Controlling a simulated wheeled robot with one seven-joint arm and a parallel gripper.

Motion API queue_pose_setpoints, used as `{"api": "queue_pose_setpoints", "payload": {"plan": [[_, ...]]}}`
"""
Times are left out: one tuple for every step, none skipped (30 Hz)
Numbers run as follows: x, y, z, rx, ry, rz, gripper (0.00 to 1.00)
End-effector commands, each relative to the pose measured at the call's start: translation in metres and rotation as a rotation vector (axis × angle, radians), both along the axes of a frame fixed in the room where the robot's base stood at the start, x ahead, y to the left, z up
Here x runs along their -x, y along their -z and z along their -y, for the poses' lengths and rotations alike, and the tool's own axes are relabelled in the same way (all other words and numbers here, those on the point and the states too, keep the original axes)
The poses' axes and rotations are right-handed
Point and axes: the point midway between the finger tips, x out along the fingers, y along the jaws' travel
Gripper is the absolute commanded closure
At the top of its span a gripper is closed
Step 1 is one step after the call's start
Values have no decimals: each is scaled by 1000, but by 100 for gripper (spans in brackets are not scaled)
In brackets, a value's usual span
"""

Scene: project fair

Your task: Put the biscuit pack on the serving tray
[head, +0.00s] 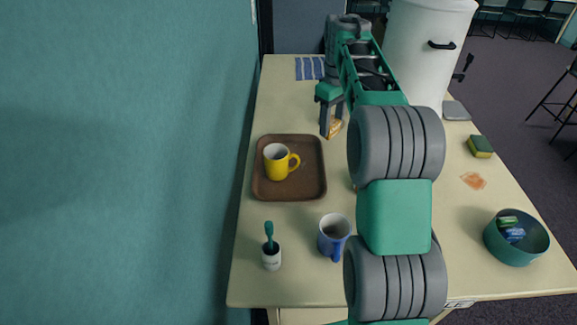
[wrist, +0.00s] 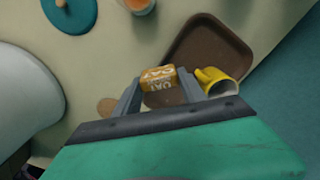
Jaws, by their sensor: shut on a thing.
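The biscuit pack (wrist: 158,77) is orange and white with lettering, and my gripper (wrist: 159,83) is shut on it, one finger on each side. In the head view the biscuit pack (head: 336,128) shows low between the fingers of my gripper (head: 331,124), behind and right of the tray; whether it touches the table I cannot tell. The serving tray (head: 312,186) is brown and lies on the table's left side, with a yellow mug (head: 277,163) standing on it. In the wrist view the tray (wrist: 215,30) is beyond the pack, with the yellow mug (wrist: 213,80) at right.
A blue mug (head: 332,238) and a white cup with a teal brush (head: 271,257) stand in front of the tray. A teal bowl (head: 512,252) with packets, a sponge (head: 480,146) and a large white container (head: 423,55) are at right. The tray's front part is clear.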

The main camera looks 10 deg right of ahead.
Motion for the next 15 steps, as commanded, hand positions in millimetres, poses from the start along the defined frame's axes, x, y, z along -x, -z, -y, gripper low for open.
{"api": "queue_pose_setpoints", "payload": {"plan": [[-4, 1, -6, -1, -4, -3, 90], [-7, 3, -11, -1, -3, -4, 90], [-12, 6, -17, -1, -5, -4, 90], [-16, 9, -22, -1, -5, -4, 90], [-20, 12, -27, -1, -4, -4, 90], [-24, 15, -34, -1, -5, -4, 90], [-28, 18, -39, 0, -5, -5, 90], [-32, 20, -43, -1, -4, -4, 90], [-37, 24, -50, 0, -4, -4, 90], [-41, 27, -55, -1, -5, -4, 90], [-45, 29, -59, -1, -3, -3, 90], [-50, 33, -66, 0, -3, -4, 90], [-53, 36, -71, 0, -4, -4, 90], [-55, 42, -74, 0, -3, -5, 90], [-58, 49, -78, -1, -1, -6, 90]]}}
